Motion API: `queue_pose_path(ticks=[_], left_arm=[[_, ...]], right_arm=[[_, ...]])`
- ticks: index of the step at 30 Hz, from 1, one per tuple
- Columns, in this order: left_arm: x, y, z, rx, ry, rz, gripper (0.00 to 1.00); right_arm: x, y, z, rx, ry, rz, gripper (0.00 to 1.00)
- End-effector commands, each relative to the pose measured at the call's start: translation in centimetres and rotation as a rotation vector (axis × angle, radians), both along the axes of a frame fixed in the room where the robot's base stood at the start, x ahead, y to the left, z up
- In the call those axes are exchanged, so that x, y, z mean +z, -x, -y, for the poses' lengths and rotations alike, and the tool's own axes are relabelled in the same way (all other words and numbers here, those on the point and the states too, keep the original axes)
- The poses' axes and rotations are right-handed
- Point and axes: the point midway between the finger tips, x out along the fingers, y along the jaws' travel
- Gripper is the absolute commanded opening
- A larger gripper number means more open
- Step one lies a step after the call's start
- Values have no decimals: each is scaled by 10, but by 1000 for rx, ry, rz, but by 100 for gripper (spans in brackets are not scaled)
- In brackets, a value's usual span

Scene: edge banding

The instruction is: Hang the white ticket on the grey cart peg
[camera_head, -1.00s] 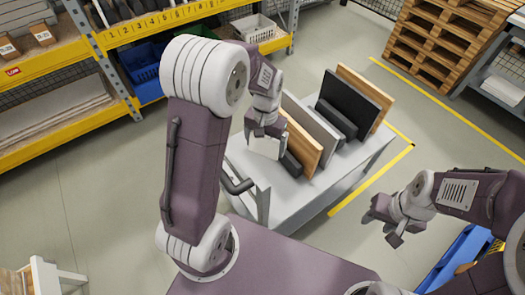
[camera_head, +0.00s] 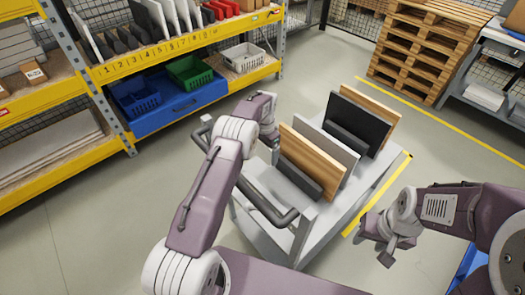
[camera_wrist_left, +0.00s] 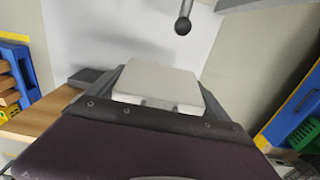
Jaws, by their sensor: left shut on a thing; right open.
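The white ticket (camera_wrist_left: 157,84) shows in the left wrist view as a pale flat block held at the front of my left gripper (camera_wrist_left: 160,112). A dark round-ended peg (camera_wrist_left: 183,25) sticks out beyond it, slightly right, apart from the ticket. In the head view my left gripper (camera_head: 269,133) is at the far left side of the grey cart (camera_head: 338,208); the ticket and peg cannot be made out there. My right gripper (camera_head: 378,242) is open and empty, right of the cart.
The cart carries upright boards: wooden (camera_head: 312,155), pale grey (camera_head: 327,143) and black (camera_head: 352,123). Its dark handle (camera_head: 262,203) faces me. A yellow shelf rack (camera_head: 190,52) with bins stands at the left, pallets (camera_head: 425,50) at the back right. Floor between rack and cart is clear.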

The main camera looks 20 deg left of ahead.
Motion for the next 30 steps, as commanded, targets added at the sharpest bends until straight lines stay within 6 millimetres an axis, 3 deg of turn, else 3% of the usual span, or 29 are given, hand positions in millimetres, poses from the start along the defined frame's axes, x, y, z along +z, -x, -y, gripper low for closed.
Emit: queue_pose_path(ticks=[30], left_arm=[[-7,59,-35,4,0,0,53]], right_arm=[[0,0,0,0,0,0,44]])
